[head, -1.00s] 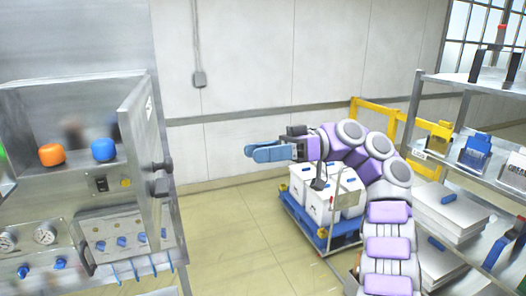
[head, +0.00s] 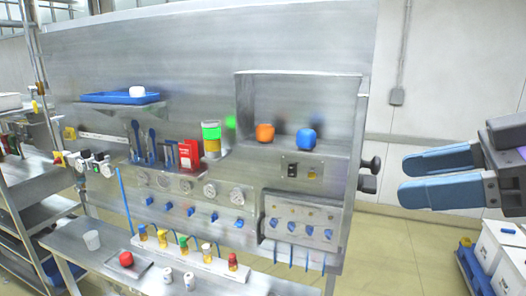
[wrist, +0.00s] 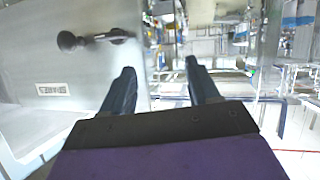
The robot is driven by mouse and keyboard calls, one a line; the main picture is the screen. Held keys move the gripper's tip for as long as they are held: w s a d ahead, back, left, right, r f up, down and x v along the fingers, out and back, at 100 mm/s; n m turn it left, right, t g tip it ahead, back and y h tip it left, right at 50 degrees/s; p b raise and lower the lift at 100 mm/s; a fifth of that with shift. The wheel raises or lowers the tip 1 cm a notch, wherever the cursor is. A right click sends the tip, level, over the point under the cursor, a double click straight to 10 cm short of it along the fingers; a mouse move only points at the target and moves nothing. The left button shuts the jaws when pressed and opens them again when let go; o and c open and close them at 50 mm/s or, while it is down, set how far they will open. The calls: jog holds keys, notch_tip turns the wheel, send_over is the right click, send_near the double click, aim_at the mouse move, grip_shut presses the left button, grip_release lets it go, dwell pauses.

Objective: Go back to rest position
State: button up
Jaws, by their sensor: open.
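My gripper (head: 405,180) is at the right edge of the head view, with two blue fingers pointing left. The fingers are apart and nothing is between them. In the wrist view my gripper (wrist: 160,92) shows two dark fingers, also apart and empty. A dark round knob (wrist: 70,41) on a grey metal panel stands to the left of the fingers there. In the head view the fingers are to the right of the steel cabinet (head: 298,85), apart from its dark door knobs (head: 370,175). Most of my arm is out of view.
The cabinet holds an orange object (head: 265,133) and a blue object (head: 306,139). White boxes (head: 488,255) on a blue cart (head: 470,268) stand at lower right. Floor (head: 385,250) between is clear.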

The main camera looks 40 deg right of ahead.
jog(key=w+a+f+g+h+b, duration=0.25)
jog(key=w+a+f, duration=0.25)
jog(key=a+f, duration=0.45)
jog(key=w+a+f+g+h+b, duration=0.1)
jog(key=w+a+f+g, duration=0.35)
jog(key=a+f, duration=0.45)
jog(key=s+f+m+g+b, duration=0.2)
jog(key=f+g, duration=0.1)
jog(key=f, duration=1.2)
jog(key=s+a+f+m+g+h+b, duration=0.1)
jog(key=s+f+m+g+b, duration=0.1)
jog(key=f, duration=1.3)
jog(key=shift+s+a+f+m+g, duration=0.15)
jog(key=shift+s+m+g, duration=0.45)
jog(key=shift+g, duration=0.6)
